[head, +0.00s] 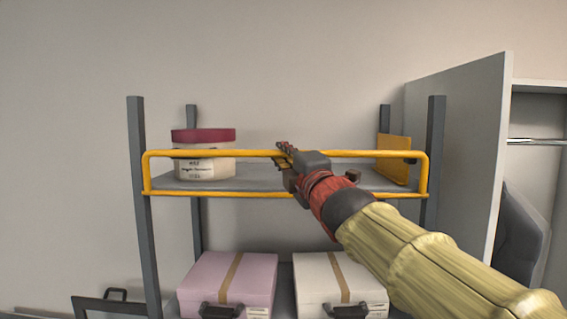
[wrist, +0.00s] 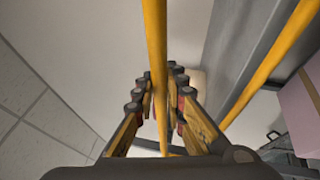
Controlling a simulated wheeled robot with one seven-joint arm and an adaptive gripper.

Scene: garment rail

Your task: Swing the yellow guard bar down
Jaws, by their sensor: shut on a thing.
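The yellow guard bar (head: 240,153) is a rounded rectangular frame across the front of the upper shelf in the head view. It stands upright, with its top rail above the shelf edge and its lower rail along that edge. My gripper (head: 285,150) is at the middle of the top rail, reaching in from the lower right. In the wrist view the top rail (wrist: 156,60) runs between the fingers of my gripper (wrist: 158,90), which is shut on it. The lower rail also shows in the wrist view (wrist: 270,62), to the right. The fingers partly hide the top rail in the head view.
A round box with a dark red lid (head: 203,150) stands on the shelf behind the bar, at left. A yellow-orange panel (head: 393,158) stands at right. Pink (head: 232,272) and white (head: 325,272) cases sit below. A grey cabinet (head: 460,150) stands at right.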

